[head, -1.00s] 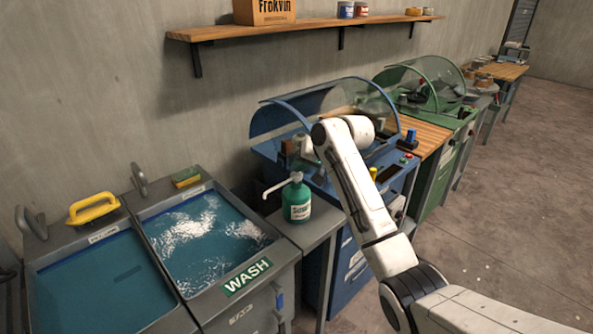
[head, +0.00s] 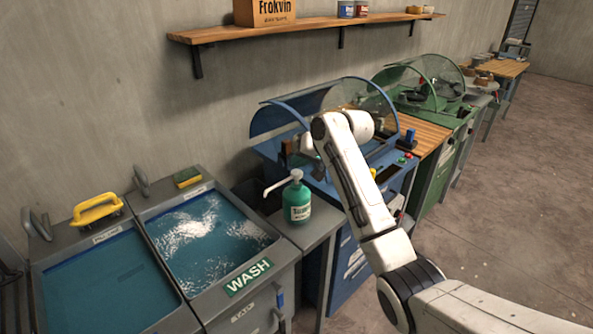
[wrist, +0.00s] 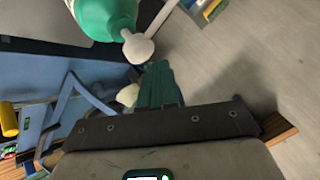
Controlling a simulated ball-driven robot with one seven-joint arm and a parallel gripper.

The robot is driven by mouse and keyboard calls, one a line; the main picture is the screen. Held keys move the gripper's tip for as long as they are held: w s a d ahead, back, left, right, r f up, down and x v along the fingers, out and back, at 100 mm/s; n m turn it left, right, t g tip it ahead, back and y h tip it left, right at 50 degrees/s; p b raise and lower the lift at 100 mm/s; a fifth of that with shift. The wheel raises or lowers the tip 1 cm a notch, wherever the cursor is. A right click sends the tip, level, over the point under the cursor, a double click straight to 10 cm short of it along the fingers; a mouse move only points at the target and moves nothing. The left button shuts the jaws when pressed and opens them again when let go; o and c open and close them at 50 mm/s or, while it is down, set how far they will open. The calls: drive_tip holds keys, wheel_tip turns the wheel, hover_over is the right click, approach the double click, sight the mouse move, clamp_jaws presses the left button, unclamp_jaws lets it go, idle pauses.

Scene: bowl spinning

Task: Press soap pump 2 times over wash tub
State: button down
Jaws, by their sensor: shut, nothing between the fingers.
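The green soap pump bottle (head: 298,204) stands upright on a grey stand, with its white spout pointing left toward the wash tub. The wash tub (head: 250,277) holds foamy blue water to the left of the bottle. In the wrist view, the green bottle (wrist: 103,15) and its white pump head (wrist: 138,48) are at the top, just beyond my fingertips. My gripper (wrist: 158,66) is shut and empty, its dark green fingers together. I cannot tell whether it touches the pump. In the head view my arm mostly hides my gripper.
A second tub (head: 105,275) of blue water with a yellow-handled tool (head: 95,210) is at the left. A sponge (head: 187,177) lies on the wash tub's back edge. A blue machine with a clear hood (head: 375,100) stands behind my arm. The floor at right is clear.

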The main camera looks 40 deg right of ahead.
drive_tip(key=shift+r, duration=0.1)
wheel_tip(320, 180, up, 5)
drive_tip(key=p, duration=0.5)
idle(2.5)
drive_tip(key=s+a+f+n+g+b, duration=0.2)
drive_tip(key=s+a+f+n+g, duration=0.15)
drive_tip(key=s+a+f, duration=1.65)
drive_tip(key=s+f+n+g, duration=0.1)
drive_tip(key=s+f+g, duration=0.1)
drive_tip(key=s, duration=1)
drive_tip(key=s+f+n+g+h, duration=0.1)
drive_tip(key=s+f+n+g, duration=0.1)
drive_tip(key=s, duration=1)
drive_tip(key=shift+s+a+f+g, duration=0.25)
drive_tip(key=shift+a+f+g, duration=0.1)
drive_tip(key=shift+f, duration=0.45)
